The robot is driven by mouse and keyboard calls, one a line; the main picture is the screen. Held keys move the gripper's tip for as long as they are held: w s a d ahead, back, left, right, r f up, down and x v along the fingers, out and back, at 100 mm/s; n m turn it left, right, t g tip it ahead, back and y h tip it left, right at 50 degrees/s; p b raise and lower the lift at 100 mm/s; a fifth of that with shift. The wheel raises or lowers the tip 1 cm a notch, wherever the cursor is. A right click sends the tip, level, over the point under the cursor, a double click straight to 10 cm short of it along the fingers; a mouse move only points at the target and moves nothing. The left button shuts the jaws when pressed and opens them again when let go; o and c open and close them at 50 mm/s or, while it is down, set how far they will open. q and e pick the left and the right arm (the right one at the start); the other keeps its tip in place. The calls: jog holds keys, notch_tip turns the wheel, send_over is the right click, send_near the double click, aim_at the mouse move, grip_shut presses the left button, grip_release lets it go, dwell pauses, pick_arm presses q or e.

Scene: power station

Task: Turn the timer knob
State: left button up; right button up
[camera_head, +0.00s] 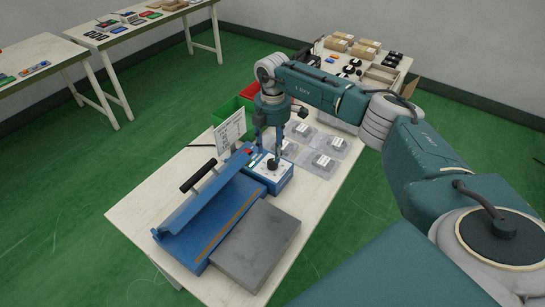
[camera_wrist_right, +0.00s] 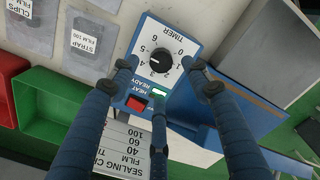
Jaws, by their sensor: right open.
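The timer knob (camera_wrist_right: 161,60) is a small black dial on a white panel, ringed by numbers 0 to 6 under the word TIMER. In the head view, the dark knob (camera_head: 272,163) sits on top of the blue sealer's control box (camera_head: 268,180). My right gripper (camera_head: 267,153) points down over that box. In the wrist view, its open fingers (camera_wrist_right: 160,63) stand on either side of the knob, with visible gaps; a third finger is below, by the red switch (camera_wrist_right: 137,103). Contact with the panel cannot be told. My left gripper is out of view.
A black-handled sealing arm (camera_head: 198,176) and a grey plate (camera_head: 256,244) lie nearer on the white table (camera_head: 135,215). A sign (camera_head: 230,131), green and red bins (camera_head: 232,108) and labelled film trays (camera_head: 322,163) stand around the box.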

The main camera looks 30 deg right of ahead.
aim_at(273, 161)
notch_tip(273, 161, up, 6)
jog(key=shift+r, duration=0.15)
dwell(0.6)
